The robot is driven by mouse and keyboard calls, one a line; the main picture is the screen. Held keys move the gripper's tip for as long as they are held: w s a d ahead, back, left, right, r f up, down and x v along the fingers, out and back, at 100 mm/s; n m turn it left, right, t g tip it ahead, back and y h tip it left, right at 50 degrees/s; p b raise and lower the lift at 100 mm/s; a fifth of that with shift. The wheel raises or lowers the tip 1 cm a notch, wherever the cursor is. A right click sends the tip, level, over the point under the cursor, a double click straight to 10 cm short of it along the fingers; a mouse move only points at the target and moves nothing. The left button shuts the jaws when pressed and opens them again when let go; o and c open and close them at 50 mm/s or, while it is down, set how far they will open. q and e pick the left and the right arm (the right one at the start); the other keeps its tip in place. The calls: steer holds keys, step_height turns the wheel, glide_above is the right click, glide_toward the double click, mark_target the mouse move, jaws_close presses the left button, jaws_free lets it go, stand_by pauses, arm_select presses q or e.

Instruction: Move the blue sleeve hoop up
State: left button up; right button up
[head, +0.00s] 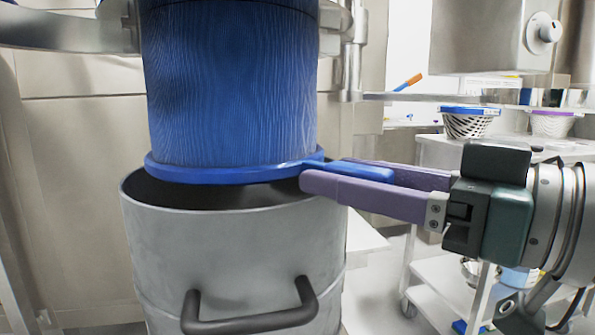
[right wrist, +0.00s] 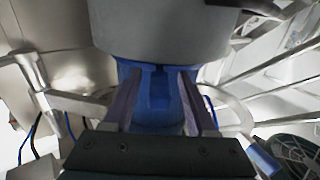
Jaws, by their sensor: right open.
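The blue sleeve hoop (head: 220,176) is a flat ring around the lower end of the blue fabric sleeve (head: 232,85). It sits level, just over the open mouth of the grey metal drum (head: 225,250). Its blue handle (head: 362,170) sticks out to the right. My right gripper (head: 320,173) has its two purple fingers on either side of this handle, open. In the right wrist view the handle (right wrist: 158,95) lies between the spread fingers, with gaps that are hard to judge. My left gripper is not in view.
The drum has a dark handle (head: 250,318) on its front. Behind on the right are a white cart (head: 440,285) and a bench with a blue-rimmed basket (head: 468,122) and a purple-lidded one (head: 552,122). Steel equipment (head: 490,35) hangs at the upper right.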

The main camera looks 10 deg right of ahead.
jaws_close()
stand_by(0.4)
steer(key=shift+r, duration=0.1)
stand_by(0.9)
